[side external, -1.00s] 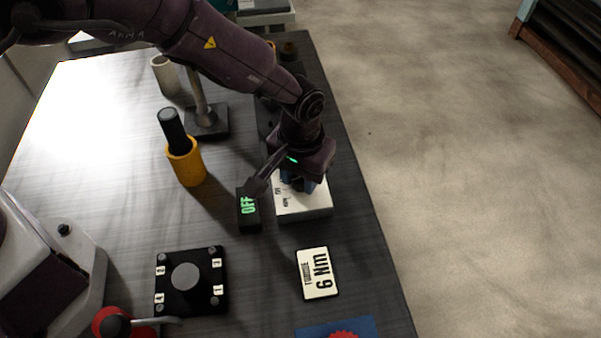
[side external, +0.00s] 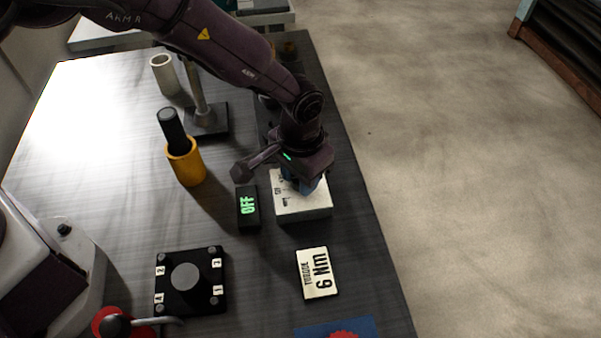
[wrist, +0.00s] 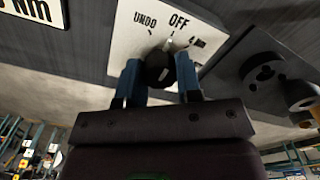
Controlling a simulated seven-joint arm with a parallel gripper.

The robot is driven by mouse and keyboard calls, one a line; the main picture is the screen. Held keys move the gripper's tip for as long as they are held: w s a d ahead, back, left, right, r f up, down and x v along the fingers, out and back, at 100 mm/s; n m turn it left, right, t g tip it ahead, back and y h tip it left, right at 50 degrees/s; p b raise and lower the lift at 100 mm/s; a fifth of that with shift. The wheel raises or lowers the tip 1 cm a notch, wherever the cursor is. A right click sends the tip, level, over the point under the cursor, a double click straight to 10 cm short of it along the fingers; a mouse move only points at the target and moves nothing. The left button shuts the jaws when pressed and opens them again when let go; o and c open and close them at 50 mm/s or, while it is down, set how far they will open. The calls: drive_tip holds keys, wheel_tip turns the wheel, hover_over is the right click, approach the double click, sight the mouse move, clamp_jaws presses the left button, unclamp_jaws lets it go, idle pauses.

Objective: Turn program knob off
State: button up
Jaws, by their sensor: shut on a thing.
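The program knob (wrist: 158,68) is black and round, on a white box face (wrist: 126,38) marked UNDO, OFF and a further mark at the right. In the side view the gripper (side external: 302,184) is over the white box (side external: 304,207) and hides the knob. A black display (side external: 248,208) left of the box shows OFF in green.
A card reading 6 Nm (side external: 317,272) lies in front of the box. A black plate with numbered corners (side external: 208,290) is at the front left. A yellow cup holding a black-handled tool (side external: 187,168) and a metal post on a base (side external: 208,122) stand to the left.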

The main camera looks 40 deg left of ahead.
drive_tip(key=o, duration=0.9)
drive_tip(key=shift+o, duration=0.2)
drive_tip(key=shift+r, duration=0.1)
wheel_tip(320, 180, up, 13)
drive_tip(key=s+a+r+n+t, duration=0.1)
drive_tip(key=s+a+r+t, duration=0.1)
drive_tip(key=s+a+r, duration=0.7)
drive_tip(key=s+a+r+n+t, duration=0.1)
drive_tip(key=s+a+r+t, duration=0.2)
drive_tip(key=s+a+r, duration=0.5)
drive_tip(key=s+a, duration=0.4)
drive_tip(key=a, duration=0.3)
drive_tip(key=shift+a+r+t, duration=0.3)
drive_tip(key=shift+a+r, duration=0.1)
